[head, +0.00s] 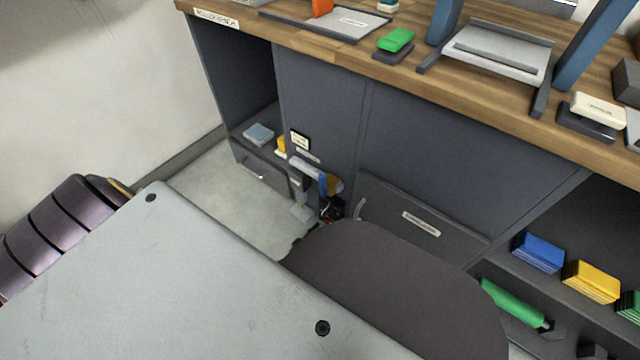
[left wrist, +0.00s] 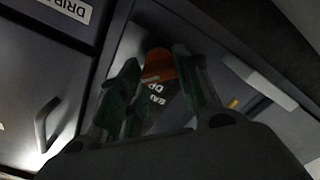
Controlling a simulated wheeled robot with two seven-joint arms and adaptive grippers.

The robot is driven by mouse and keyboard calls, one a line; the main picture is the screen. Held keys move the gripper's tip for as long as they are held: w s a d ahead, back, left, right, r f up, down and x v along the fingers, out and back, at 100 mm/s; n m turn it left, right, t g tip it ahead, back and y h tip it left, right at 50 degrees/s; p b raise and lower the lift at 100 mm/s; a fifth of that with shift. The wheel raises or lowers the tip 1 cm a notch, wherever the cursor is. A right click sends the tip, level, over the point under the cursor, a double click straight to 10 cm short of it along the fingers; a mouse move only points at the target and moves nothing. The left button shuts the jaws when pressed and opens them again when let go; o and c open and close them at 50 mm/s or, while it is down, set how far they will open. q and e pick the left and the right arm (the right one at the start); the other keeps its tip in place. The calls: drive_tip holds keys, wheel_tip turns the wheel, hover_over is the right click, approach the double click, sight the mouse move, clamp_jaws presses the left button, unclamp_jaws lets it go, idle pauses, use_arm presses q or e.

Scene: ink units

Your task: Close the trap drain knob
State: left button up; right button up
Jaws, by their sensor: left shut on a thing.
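An orange rounded piece (left wrist: 159,66), which looks like the knob, shows in the left wrist view between the green-padded fingers of my left gripper (left wrist: 160,88). The fingers stand on either side of it and are shut on it. A dark plate with light lettering (left wrist: 157,98) lies just below it, partly covered by the fingers. In the head view my left gripper (head: 332,208) is low at the cabinet front, beside a small blue upright part (head: 323,184). The knob cannot be made out there. How far the knob is turned cannot be told. My right gripper is not in view.
A labelled drawer front (head: 421,222) is just right of my left gripper. A grey-white fixture (head: 303,180) stands left of it. The wooden counter (head: 350,48) runs above. Open shelves at the right hold ink pads (head: 538,254). Floor (head: 215,185) is clear at left.

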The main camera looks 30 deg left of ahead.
use_arm(q)
drive_tip(key=shift+f+n, duration=0.1)
drive_tip(key=shift+n, duration=4.2)
drive_tip(key=o, duration=1)
drive_tip(key=shift+s+a+n, duration=0.1)
drive_tip(key=shift+s+n, duration=0.2)
drive_tip(key=shift+s, duration=0.05)
